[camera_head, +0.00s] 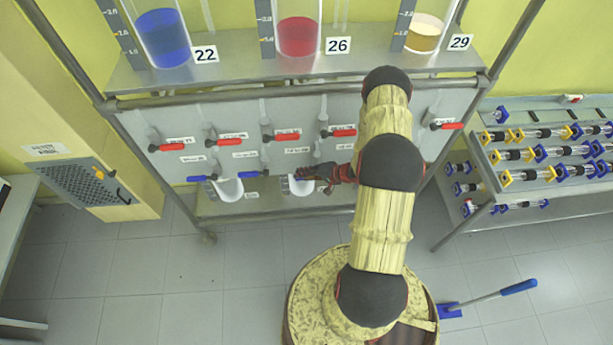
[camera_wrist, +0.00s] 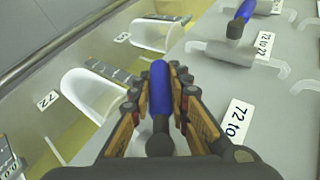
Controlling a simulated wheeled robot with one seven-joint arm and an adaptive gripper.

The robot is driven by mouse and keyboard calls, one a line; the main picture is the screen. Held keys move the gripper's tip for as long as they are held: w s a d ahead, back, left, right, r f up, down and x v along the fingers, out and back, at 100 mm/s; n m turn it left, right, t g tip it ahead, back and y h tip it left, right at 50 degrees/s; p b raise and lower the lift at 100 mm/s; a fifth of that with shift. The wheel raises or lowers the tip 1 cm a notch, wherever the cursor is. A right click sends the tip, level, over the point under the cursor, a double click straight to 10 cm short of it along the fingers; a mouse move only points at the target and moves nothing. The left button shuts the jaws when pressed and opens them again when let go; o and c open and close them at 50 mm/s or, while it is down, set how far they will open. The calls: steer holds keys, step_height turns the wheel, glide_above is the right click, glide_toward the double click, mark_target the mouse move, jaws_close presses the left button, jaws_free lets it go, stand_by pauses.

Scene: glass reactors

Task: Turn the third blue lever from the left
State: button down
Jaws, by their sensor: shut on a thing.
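My gripper (camera_wrist: 160,105) is shut on a blue lever (camera_wrist: 160,85), which stands between its two fingers in the wrist view. The lever's dark pivot end shows below, near the palm. In the head view my gripper (camera_head: 318,174) is at the lower row of the grey panel, and it mostly hides the held lever. Two blue levers, the first (camera_head: 198,178) and the second (camera_head: 246,174), show to its left. Another blue lever (camera_wrist: 240,20) on a grey pipe shows at the upper right of the wrist view, apart from my gripper.
Red levers (camera_head: 286,137) line the row above. Glass vessels with blue (camera_head: 163,38), red (camera_head: 298,35) and yellow (camera_head: 423,38) liquid stand on the shelf above.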

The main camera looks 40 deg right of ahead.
steer(key=t+y+b, duration=0.1)
steer(key=r+t+y+b, duration=0.1)
steer(key=a+r+m+y+b, duration=0.1)
steer(key=shift+w+t+b, duration=0.3)
steer(key=shift+t+b, duration=0.1)
steer(key=shift+w+r+m+t+y+b, duration=0.1)
steer(key=shift+r+m+t+y+b, duration=0.5)
steer(key=shift+r+t+y+b, duration=0.5)
steer(key=shift+r, duration=0.15)
steer(key=c, duration=1.7)
jaws_free()
steer(key=shift+o, duration=0.2)
steer(key=shift+b, duration=0.3)
steer(key=v, duration=1.2)
steer(key=shift+r, duration=0.15)
